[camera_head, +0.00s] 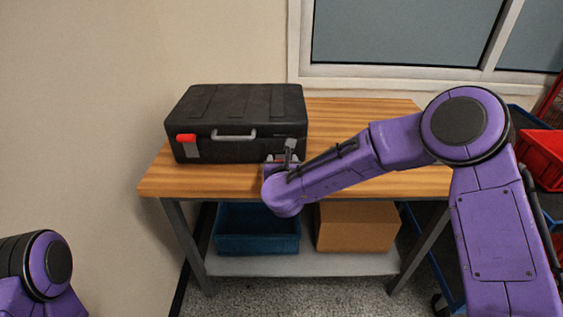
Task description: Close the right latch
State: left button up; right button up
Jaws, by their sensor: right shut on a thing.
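A black hard case (240,104) with its lid down stands on the wooden workbench (350,116). A light handle (234,134) is at the middle of its front. The left latch (189,146) has a red top and a grey plate. My left gripper is out of view; only part of my left arm shows at the lower left.
Under the bench, a blue bin (257,229) and a cardboard box (357,226) sit on a lower shelf (300,264). A red bin (541,157) is on a cart at the right. The bench top right of the case is clear behind my right arm.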

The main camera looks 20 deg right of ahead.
aim_at(282, 155)
jog(key=r+g+p, duration=0.1)
jog(key=g+p, duration=0.1)
jog(key=p, duration=0.2)
jog(key=w+r+g+y+p, duration=0.1)
jog(key=g+p, duration=0.1)
jog(key=p, duration=0.2)
jog(key=w+r+g+p, duration=0.1)
jog(key=g+p, duration=0.2)
jog(key=p, duration=0.1)
jog(key=shift+d+r+y, duration=0.25)
jog(key=shift+d+y, duration=0.05)
jog(key=shift+y, duration=0.1)
jog(key=shift+w+d+g+y+p, duration=0.15)
jog(key=shift+w+g+y+p, duration=0.3)
jog(key=shift+g+p, duration=0.5)
jog(key=shift+w+g+p, duration=0.3)
jog(key=shift+g+p, duration=0.05)
jog(key=shift+g, duration=0.5)
jog(key=shift+y, duration=0.25)
jog(key=o, duration=1.4)
